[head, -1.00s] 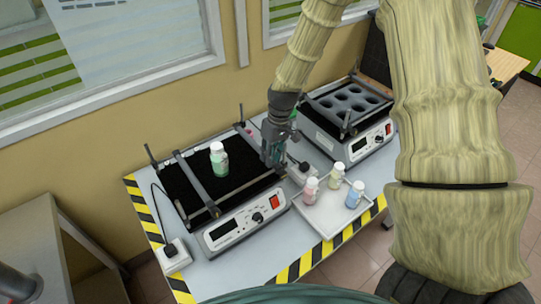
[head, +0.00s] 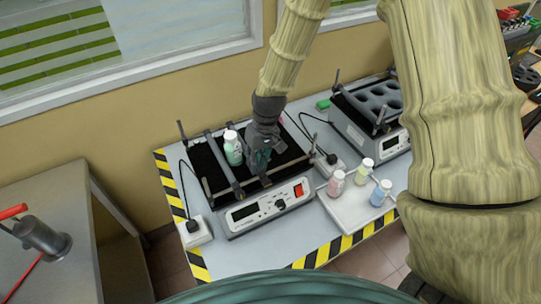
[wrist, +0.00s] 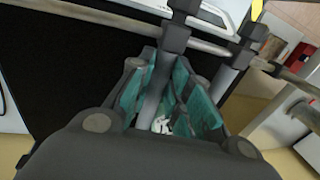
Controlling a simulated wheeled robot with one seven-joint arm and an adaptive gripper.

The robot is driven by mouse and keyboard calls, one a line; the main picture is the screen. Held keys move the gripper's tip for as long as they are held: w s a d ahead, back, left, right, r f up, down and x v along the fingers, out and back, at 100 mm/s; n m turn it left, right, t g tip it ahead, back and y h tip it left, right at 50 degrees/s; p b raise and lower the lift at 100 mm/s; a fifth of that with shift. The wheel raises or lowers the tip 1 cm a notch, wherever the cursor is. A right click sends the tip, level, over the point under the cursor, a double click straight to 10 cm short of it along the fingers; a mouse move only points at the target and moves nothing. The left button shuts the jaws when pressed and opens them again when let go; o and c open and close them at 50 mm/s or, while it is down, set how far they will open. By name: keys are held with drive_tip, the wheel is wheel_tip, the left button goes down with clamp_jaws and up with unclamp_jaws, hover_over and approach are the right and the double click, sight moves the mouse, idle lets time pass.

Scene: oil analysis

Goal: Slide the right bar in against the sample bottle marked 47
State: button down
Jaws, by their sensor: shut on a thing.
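The green sample bottle (head: 233,150) with a white cap stands upright on the black platform (head: 204,164) of the near shaker. Its number is not readable. The left bar (head: 225,168) runs front to back along its left side. My gripper (head: 258,163) is over the platform just right of the bottle. It is shut on the right bar, which shows between the teal fingers in the wrist view (wrist: 154,92). In the head view my gripper hides most of this bar. I cannot tell whether the bar touches the bottle. A small white thing (wrist: 161,125) shows between the fingers.
A white tray (head: 345,212) with pink, yellow and blue bottles stands right of the shaker's control panel (head: 265,207). A second shaker with a holed rack (head: 375,100) is at the back right. Power adapters and cables lie beside the near shaker.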

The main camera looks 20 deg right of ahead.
drive_tip(key=shift+a, duration=0.35)
drive_tip(key=c, duration=1.3)
unclamp_jaws()
drive_tip(key=shift+r, duration=0.1)
drive_tip(key=r, duration=0.4)
drive_tip(key=d+r, duration=0.1)
drive_tip(key=r, duration=0.2)
drive_tip(key=d+r, duration=0.1)
drive_tip(key=r, duration=0.3)
drive_tip(key=shift+w+d+r, duration=0.15)
drive_tip(key=shift+d+r, duration=0.05)
drive_tip(key=shift+r, duration=0.1)
